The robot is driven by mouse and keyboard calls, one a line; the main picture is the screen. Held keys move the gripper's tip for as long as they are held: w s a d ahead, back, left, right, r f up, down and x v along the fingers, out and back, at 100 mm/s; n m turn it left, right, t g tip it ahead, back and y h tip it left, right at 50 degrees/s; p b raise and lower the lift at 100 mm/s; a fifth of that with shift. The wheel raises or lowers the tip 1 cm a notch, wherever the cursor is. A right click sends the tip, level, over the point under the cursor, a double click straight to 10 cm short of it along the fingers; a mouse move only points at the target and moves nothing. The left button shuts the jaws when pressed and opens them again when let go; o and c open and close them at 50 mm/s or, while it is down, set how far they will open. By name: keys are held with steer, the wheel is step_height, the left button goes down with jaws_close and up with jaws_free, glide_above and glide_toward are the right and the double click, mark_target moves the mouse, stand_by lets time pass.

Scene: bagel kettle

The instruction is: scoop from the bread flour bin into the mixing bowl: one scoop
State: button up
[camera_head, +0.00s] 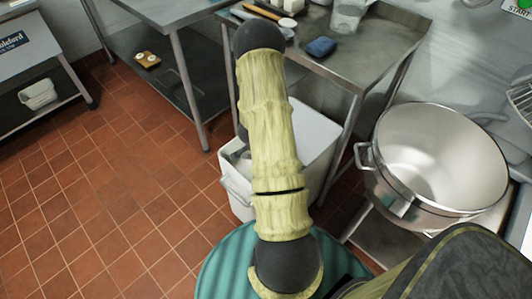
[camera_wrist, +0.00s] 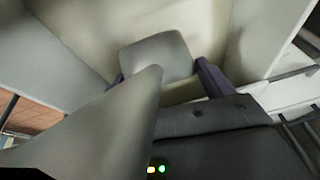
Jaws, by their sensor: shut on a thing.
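A white bin (camera_head: 240,196) stands on the floor under the metal table, partly hidden by my arm. My gripper (camera_wrist: 163,82) is inside or just over the bin; the head view hides it behind my arm. In the wrist view its dark fingers are shut on a grey piece, which seems to be the scoop (camera_wrist: 157,55). Pale cream surfaces of the bin interior (camera_wrist: 90,35) lie beyond it; I cannot tell flour from wall. A large pale grey shape (camera_wrist: 115,125) crosses the near side, its identity unclear. The steel mixing bowl (camera_head: 440,150) stands at right, its visible inside bare.
The steel table (camera_head: 345,50) over the bin holds a blue sponge (camera_head: 321,46), a clear container (camera_head: 347,17) and small items. Its leg stands between bin and bowl. Another steel table (camera_head: 170,15) is at upper left. The tiled floor (camera_head: 110,190) is clear at left.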

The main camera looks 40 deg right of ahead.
steer(key=shift+a+r, duration=0.15)
steer(key=shift+r, duration=0.4)
steer(key=shift+f, duration=0.1)
steer(key=shift+h, duration=0.7)
steer(key=p+v, duration=0.2)
steer(key=v, duration=0.2)
steer(key=p+v, duration=0.3)
steer(key=v, duration=0.1)
steer(key=d+p+v, duration=0.1)
steer(key=p+v, duration=0.2)
steer(key=v, duration=0.1)
steer(key=shift+w+r, duration=0.25)
steer(key=shift+r, duration=0.2)
steer(key=shift+f, duration=0.1)
